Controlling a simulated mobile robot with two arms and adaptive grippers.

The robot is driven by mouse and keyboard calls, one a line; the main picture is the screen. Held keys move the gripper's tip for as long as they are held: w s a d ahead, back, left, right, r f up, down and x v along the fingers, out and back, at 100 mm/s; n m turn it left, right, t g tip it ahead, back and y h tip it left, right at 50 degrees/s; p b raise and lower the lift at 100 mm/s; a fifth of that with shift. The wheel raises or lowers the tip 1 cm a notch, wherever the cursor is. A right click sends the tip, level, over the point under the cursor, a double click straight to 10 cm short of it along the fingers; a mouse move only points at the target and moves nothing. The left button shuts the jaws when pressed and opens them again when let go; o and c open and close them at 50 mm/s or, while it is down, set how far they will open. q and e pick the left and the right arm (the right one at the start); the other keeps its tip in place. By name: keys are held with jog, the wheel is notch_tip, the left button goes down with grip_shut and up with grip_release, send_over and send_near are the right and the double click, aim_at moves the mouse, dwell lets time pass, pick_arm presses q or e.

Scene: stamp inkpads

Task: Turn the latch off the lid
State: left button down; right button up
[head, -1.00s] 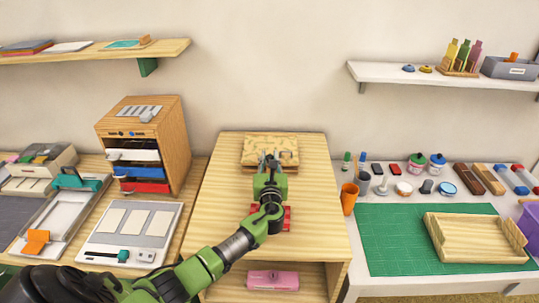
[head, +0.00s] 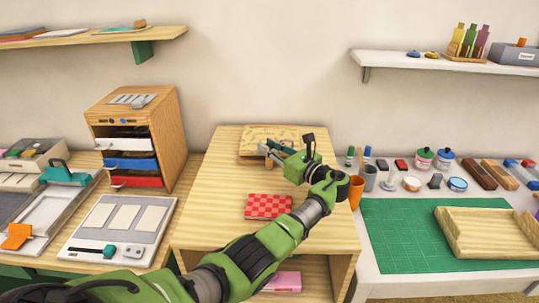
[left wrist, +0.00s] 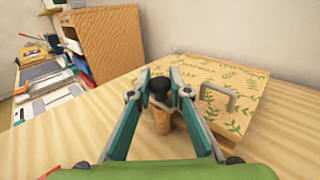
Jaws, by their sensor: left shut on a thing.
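A box with a leaf-patterned lid (head: 262,133) lies at the back of the wooden stand; the lid also shows in the left wrist view (left wrist: 220,78) with a grey handle (left wrist: 217,98).
A red checkered item (head: 268,206) lies on the stand in front of the box. A drawer cabinet (head: 135,125) stands left. An orange cup (head: 356,190) and a green mat (head: 410,240) with a wooden tray (head: 490,247) are right. The stand top's left part is clear.

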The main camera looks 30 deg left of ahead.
pick_arm(q)
jog(key=shift+g, duration=0.3)
jog(key=c, duration=1.9)
grip_release()
jog(key=v, duration=1.2)
jog(key=shift+f, duration=0.1)
